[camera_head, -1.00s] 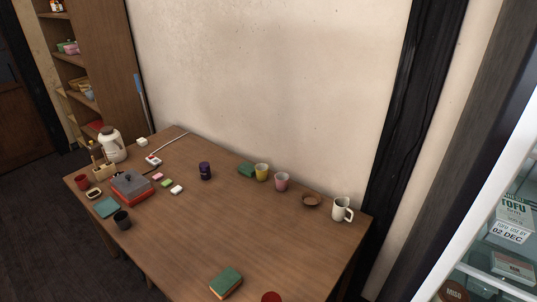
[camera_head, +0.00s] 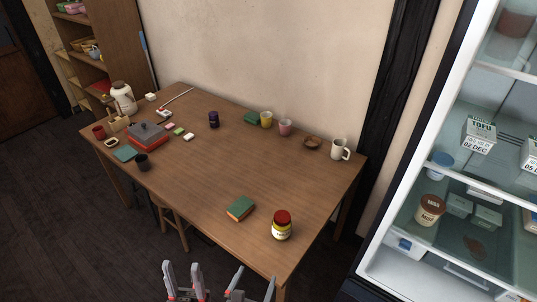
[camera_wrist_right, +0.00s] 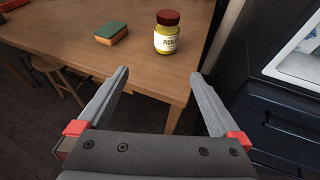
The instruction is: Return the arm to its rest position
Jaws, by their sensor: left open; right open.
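My left gripper (camera_head: 183,276) is at the bottom of the head view, open and empty, in front of the wooden table (camera_head: 215,180). My right gripper (camera_head: 253,284) is just to its right, also open and empty. In the right wrist view my right gripper (camera_wrist_right: 162,85) has its two grey fingers wide apart, with nothing between them. The table's near corner and a table leg show beyond the fingers. Most of both arms is out of view.
A pickle jar with a red lid (camera_head: 282,226) and a green-and-orange sponge (camera_head: 240,208) are near the table's front edge. A stool (camera_head: 175,222) is partly under the table. An open fridge (camera_head: 455,170) stands at the right. Mugs and cups stand farther back.

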